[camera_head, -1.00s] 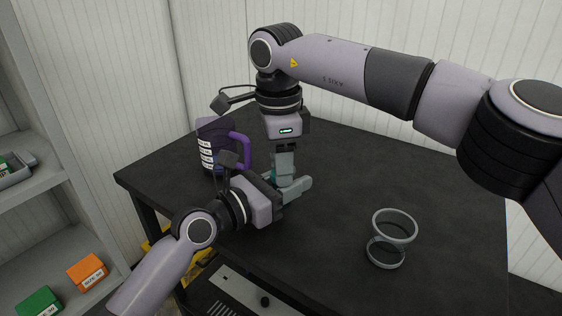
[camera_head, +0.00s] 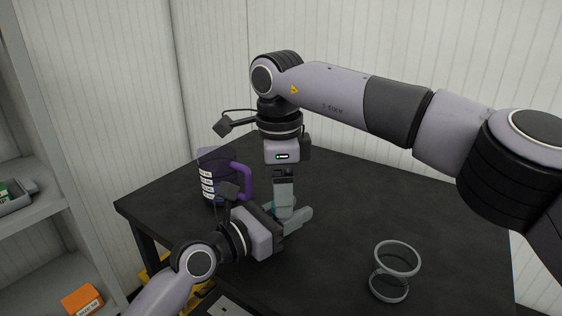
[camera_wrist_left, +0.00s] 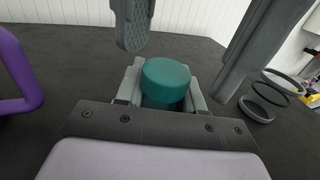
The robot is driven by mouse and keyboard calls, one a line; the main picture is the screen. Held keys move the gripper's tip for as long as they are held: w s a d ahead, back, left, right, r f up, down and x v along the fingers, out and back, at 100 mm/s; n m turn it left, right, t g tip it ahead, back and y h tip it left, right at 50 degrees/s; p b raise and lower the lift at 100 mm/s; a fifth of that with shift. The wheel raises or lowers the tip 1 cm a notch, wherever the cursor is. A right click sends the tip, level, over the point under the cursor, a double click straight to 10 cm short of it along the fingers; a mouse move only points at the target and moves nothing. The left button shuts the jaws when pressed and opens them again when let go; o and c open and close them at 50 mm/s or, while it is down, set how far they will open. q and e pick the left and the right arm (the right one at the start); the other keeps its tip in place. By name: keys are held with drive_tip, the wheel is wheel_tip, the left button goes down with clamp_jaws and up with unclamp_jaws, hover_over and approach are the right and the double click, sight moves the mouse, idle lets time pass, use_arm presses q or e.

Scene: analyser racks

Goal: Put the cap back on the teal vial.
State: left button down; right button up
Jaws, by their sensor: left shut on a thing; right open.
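My left gripper (camera_wrist_left: 165,92) is shut on the teal vial, whose body is mostly hidden between the fingers. A round teal cap (camera_wrist_left: 166,72) rests on top between those fingers, with a darker teal band below it; I cannot tell if it is fully seated. In the head view, only a small teal patch shows beside the left fingers (camera_head: 292,217). My right gripper (camera_head: 284,190) comes down from above. In the left wrist view, its two fingers (camera_wrist_left: 188,42) are spread apart on either side above the cap, not touching it.
A dark mug with a purple handle (camera_head: 241,182) and white labels stands left of the grippers. A pair of grey rings (camera_head: 397,258), apparently a clear container, stands at the table's right front. The dark table (camera_head: 430,210) is clear between. Shelves (camera_head: 40,215) are at far left.

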wheel_tip(320, 180, up, 11)
drive_tip(key=shift+s+a, duration=0.2)
idle(0.3)
use_arm(q)
drive_tip(key=c, duration=0.6)
unclamp_jaws()
